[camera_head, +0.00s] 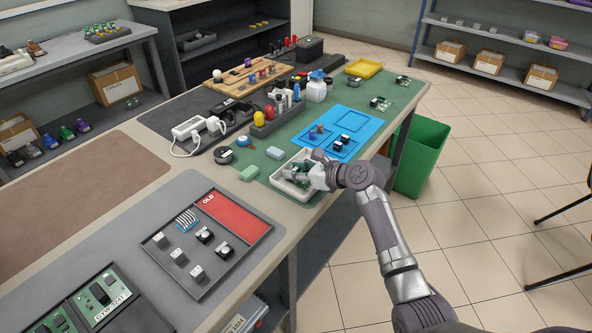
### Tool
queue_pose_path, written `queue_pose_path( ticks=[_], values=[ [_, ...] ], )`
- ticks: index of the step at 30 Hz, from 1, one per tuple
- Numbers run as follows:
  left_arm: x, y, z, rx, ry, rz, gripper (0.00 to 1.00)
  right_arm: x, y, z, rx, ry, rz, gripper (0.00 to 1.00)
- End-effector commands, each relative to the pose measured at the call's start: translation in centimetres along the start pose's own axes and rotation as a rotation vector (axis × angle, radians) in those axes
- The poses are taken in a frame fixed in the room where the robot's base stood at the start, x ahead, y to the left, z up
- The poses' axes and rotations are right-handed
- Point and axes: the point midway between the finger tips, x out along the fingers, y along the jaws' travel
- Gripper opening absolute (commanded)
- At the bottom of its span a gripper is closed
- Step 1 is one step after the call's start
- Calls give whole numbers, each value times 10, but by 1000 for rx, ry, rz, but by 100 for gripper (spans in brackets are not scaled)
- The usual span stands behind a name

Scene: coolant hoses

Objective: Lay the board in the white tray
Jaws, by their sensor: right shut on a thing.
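The white tray (276,184) stands on the green mat near the front edge of the workbench. My right gripper (301,175) reaches into the tray area from the right. It is shut on a small dark green piece, which looks like the board (301,168). The fingers hide most of the board, so I cannot tell whether it touches the tray floor. My left gripper is not in view.
A blue tray (373,124) with small parts lies behind my right gripper. A grey tray with a red OLD panel (236,212) is nearer. A green bin (424,160) stands right of the bench.

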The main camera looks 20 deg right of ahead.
Motion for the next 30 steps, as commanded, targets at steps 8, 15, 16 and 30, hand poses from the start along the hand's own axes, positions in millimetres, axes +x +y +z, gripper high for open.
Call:
queue_pose_path(
  ticks=[8,15,16,30],
  values=[
    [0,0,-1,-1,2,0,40,1,0,-2,1,0,0,59],
    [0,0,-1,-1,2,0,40,1,0,-2,0,0,0,59],
    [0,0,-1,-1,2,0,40,0,0,-1,0,0,0,59],
    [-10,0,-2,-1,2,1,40,-80,0,0,-1,1,-1,59]
  ],
)
